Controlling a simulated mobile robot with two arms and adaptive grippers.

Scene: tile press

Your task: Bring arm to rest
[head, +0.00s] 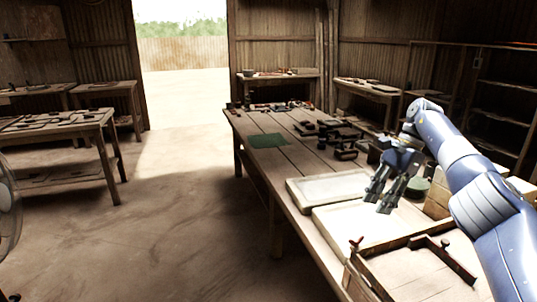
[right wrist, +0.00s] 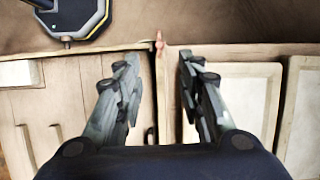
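My right arm (head: 462,165) reaches in from the right in the head view, over the long workbench. Its gripper (head: 380,203) hangs with the fingers pointing down, above the pale trays. In the right wrist view the two fingers of this gripper (right wrist: 157,65) stand well apart with nothing between them. Beyond and below them a small red knob (right wrist: 160,42) and the edges of wooden frames show. I cannot tell how high the fingertips are above the bench. My left arm and gripper are not in view.
The workbench (head: 228,124) carries a pale grey tray (head: 325,187), a white tray (head: 340,225), a wooden frame (head: 395,280) with red knobs, a green mat (head: 268,141) and several dark tools. A fan (head: 8,210) stands at left. The floor (head: 170,220) left of the bench is clear.

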